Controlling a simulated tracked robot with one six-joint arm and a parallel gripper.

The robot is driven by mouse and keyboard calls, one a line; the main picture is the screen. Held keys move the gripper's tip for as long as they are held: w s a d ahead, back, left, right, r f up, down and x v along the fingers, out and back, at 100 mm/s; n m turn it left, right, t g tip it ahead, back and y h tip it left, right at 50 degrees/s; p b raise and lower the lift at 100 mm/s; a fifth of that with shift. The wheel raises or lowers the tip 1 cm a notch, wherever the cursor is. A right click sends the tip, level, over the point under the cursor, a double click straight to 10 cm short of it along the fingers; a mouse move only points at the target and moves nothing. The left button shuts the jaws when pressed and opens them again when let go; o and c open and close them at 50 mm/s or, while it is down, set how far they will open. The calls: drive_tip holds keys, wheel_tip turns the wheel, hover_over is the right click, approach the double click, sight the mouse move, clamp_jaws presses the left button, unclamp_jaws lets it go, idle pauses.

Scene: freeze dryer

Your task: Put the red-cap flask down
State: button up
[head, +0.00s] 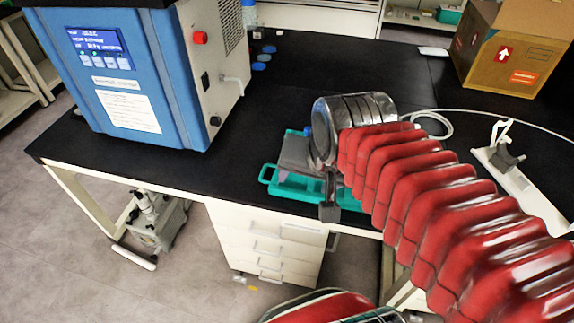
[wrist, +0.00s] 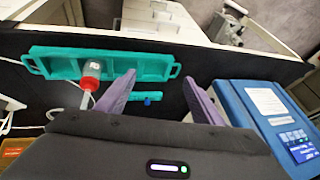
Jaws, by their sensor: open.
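The red-cap flask shows in the wrist view, with its red cap (wrist: 91,83) toward me and its pale body (wrist: 92,66) over the left part of the teal tray (wrist: 45,51). The flask is clear of my fingers, to their left. I cannot tell whether it stands or lies in a compartment. In the head view the tray (head: 268,180) lies near the bench's front edge, and my arm hides the flask.
A blue freeze dryer (head: 140,75) stands at left on the black bench (head: 340,62). Blue-capped items (head: 258,66) lie behind it. A cardboard box (head: 513,45) and a white stand (head: 520,175) are at right. A small blue piece (wrist: 148,100) sits near the tray.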

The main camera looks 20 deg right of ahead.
drive_tip(key=s+a+n, duration=0.1)
drive_tip(key=n, duration=0.3)
drive_tip(key=s+a+n, duration=0.1)
drive_tip(key=n, duration=0.1)
drive_tip(key=shift+s+a+r, duration=0.25)
drive_tip(key=shift+s+a, duration=0.05)
drive_tip(key=shift+a, duration=0.05)
